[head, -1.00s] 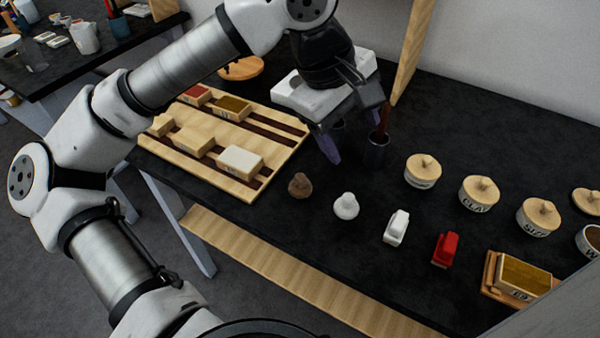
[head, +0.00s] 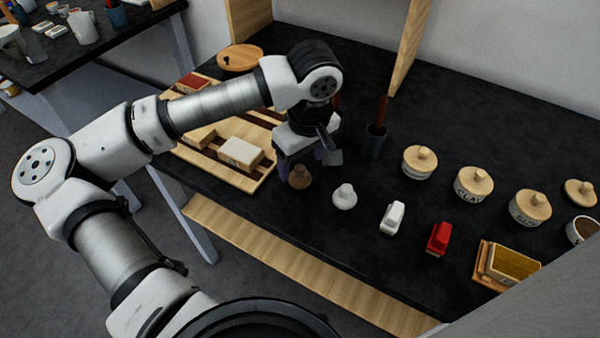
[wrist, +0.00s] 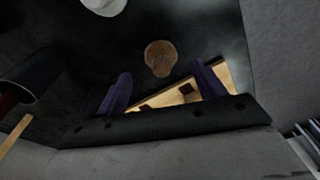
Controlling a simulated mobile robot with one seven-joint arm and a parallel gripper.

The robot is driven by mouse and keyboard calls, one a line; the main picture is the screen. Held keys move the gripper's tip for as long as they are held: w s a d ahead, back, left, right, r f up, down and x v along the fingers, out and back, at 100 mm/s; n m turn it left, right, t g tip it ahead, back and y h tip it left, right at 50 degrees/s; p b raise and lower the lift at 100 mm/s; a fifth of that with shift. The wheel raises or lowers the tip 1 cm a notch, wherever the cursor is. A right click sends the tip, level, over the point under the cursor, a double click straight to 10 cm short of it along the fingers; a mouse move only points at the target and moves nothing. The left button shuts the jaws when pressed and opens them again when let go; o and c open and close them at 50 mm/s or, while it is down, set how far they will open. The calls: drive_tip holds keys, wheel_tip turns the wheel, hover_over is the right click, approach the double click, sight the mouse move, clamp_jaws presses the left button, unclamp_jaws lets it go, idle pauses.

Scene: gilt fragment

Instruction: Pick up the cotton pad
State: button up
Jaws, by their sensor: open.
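A white, round, knobbed pad (head: 344,196), which looks like the cotton pad, stands on the black table in the head view. In the wrist view part of it (wrist: 104,4) shows at the top edge. A similar brown pad (head: 300,178) stands to its left; in the wrist view it (wrist: 160,58) appears between and just beyond the two purple fingertips. My gripper (head: 303,160) is open and empty, pointing down over the table just behind the brown pad. Its fingers also show in the wrist view (wrist: 161,72). I cannot tell its exact height.
A slatted wooden tray with blocks (head: 240,180) lies left of my gripper. A dark cup with a brown handle (head: 375,142) stands close behind right. A white block (head: 392,217), red block (head: 438,239), open gold box (head: 510,264) and lidded jars (head: 418,161) stand to the right.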

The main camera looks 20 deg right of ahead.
sight(301, 168)
drive_tip(key=f, duration=0.2)
drive_tip(key=f+p, duration=0.1)
drive_tip(key=f, duration=0.1)
drive_tip(key=shift+w+a, duration=0.15)
drive_tip(key=shift+w, duration=0.05)
drive_tip(key=shift+c, duration=0.4)
drive_tip(key=c, duration=1)
